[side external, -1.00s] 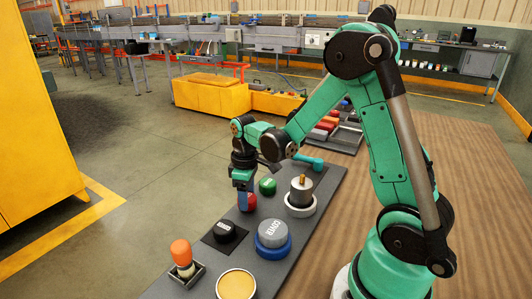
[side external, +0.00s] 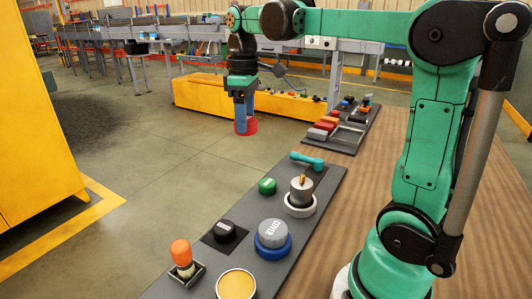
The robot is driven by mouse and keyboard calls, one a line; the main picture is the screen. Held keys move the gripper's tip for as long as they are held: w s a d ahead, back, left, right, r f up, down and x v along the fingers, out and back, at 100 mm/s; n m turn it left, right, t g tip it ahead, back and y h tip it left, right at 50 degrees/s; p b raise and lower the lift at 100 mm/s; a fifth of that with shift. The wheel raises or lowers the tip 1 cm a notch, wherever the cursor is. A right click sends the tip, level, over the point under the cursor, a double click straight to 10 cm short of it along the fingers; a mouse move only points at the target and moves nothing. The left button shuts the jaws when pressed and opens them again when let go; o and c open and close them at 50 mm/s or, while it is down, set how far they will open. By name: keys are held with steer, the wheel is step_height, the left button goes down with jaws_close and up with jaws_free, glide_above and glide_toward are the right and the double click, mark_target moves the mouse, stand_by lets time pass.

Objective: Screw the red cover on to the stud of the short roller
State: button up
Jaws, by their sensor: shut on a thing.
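My gripper (side external: 241,118) is shut on the red cover (side external: 250,127) and holds it in the air, beyond the far left edge of the grey board as seen in the picture. The blue fingers hide part of the cover. A short grey roller (side external: 301,190) stands upright in a white ring (side external: 300,208) on the board. A brass-coloured stud (side external: 302,178) sticks up from its top, bare. The cover is apart from the stud, higher and to its left in the picture.
On the grey board (side external: 208,274) are a green cap (side external: 267,186), a teal tool (side external: 307,160), a black cap (side external: 224,230), a grey cover on a blue base (side external: 273,237), an orange-handled brush (side external: 181,255) and a yellow-topped tin (side external: 236,285). Red blocks (side external: 322,128) lie behind.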

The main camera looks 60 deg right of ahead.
glide_above(303, 176)
steer(key=shift+n, duration=0.4)
step_height(303, 176, down, 5)
steer(key=shift+r, duration=0.2)
steer(key=shift+f, duration=2.75)
steer(key=shift+f, duration=0.85)
steer(key=m, duration=0.6)
steer(key=shift+m, duration=0.7)
steer(key=shift+d, duration=0.1)
steer(key=shift+m, duration=1.4)
